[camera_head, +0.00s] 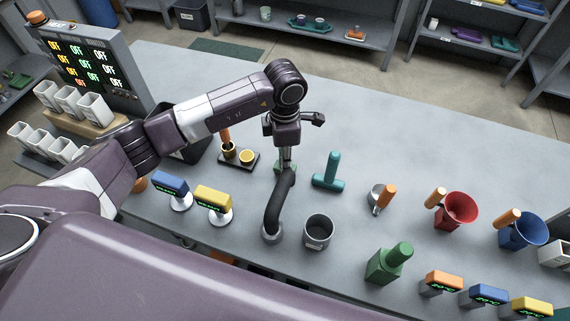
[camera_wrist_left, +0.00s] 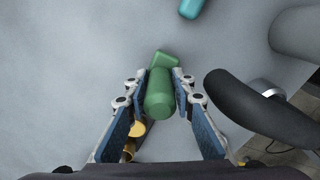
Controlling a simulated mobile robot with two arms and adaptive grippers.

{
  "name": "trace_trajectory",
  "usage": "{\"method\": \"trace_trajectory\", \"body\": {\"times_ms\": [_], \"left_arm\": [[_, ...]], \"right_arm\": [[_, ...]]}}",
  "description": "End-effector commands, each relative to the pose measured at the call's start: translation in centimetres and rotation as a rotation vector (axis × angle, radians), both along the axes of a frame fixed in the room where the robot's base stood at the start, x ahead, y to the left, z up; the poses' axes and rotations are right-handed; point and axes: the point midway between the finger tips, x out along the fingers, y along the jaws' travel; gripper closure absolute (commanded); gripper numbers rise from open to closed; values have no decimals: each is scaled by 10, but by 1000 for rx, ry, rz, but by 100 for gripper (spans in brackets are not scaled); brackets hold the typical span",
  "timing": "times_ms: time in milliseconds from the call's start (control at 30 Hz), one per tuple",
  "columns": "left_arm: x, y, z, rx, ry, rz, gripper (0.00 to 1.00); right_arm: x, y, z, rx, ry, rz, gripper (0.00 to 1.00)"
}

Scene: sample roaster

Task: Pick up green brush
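The green brush (camera_wrist_left: 160,92) has a rounded handle and a blocky head. In the left wrist view it lies between the two finger pads of my left gripper (camera_wrist_left: 163,98), which are apart, with narrow gaps beside the handle. The rest is hidden by the fingers and a dark curved pipe. My right gripper is not in view.
The dark curved pipe (camera_head: 277,205) stands close beside my left gripper. A teal T-shaped tool (camera_head: 328,176) lies to the right. A small tray with brass cups (camera_head: 246,157) is to the left. A grey cup (camera_head: 318,232) and a larger green block with a post (camera_head: 384,266) stand nearer.

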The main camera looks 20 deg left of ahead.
Motion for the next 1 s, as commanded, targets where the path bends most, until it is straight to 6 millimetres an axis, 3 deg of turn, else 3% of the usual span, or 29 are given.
{"method": "trace_trajectory", "body": {"times_ms": [200, 633, 833, 1000], "left_arm": [[0, 0, 0, 0, 0, 0, 100], [2, 0, 11, -1, -5, 1, 100], [3, 0, 44, -2, -9, 0, 100], [3, 0, 93, -1, -12, -1, 100]], "right_arm": [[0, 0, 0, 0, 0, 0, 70], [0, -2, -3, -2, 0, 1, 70], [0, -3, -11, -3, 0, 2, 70], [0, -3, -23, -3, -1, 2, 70]]}}
